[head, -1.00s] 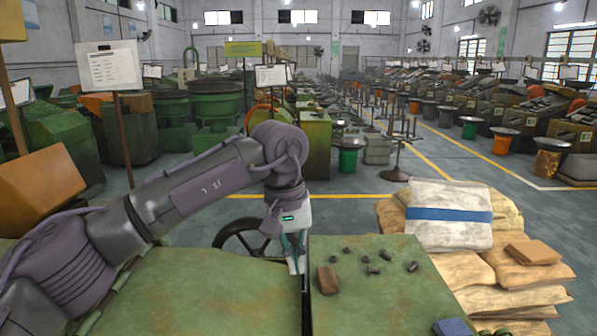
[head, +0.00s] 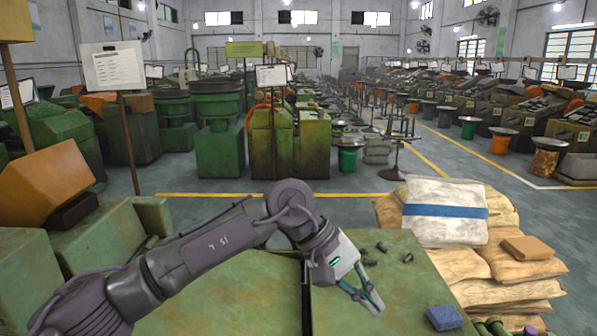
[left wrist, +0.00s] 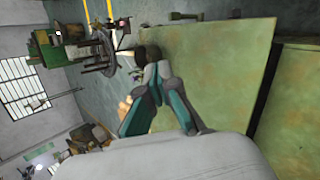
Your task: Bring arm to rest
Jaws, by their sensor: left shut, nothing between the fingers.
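My left arm reaches in from the left over the green worktop. My left gripper (head: 374,304) is shut and empty, tilted down to the right above the right-hand green table (head: 420,283). It also shows in the left wrist view (left wrist: 150,58), with its teal fingers together and a green surface beside them.
Small dark parts (head: 382,247) lie on the right table, behind the gripper. A blue block (head: 444,318) lies near its front right. Stacked sacks (head: 445,222) stand to the right. Machines (head: 222,150) and open floor lie behind.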

